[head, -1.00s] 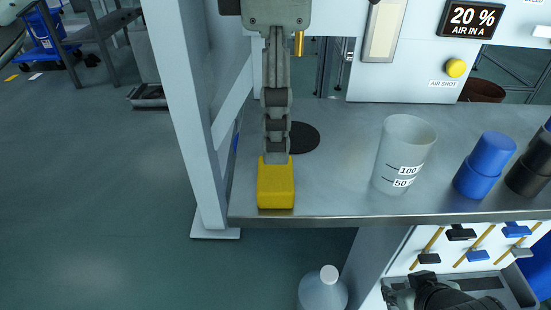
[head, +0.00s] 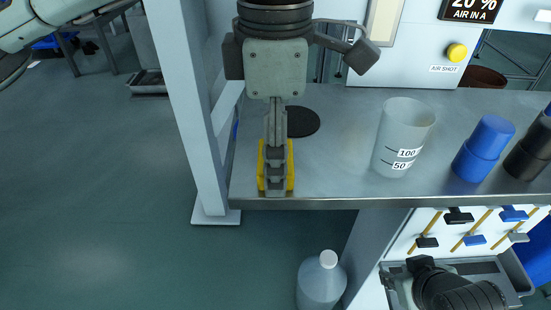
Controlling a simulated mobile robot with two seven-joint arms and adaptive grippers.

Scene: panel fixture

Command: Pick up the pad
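The yellow pad (head: 262,172) lies on the metal bench top at its front left corner. The far finger is hidden, so I cannot tell whether the fingers are open or closed on the pad. The pad appears to rest on the bench.
A dark round disc (head: 302,122) lies behind the pad. A translucent measuring cup (head: 402,135), a blue container (head: 484,148) and a black one (head: 530,155) stand to the right on the bench (head: 335,180). A frame post (head: 190,110) rises close on the left.

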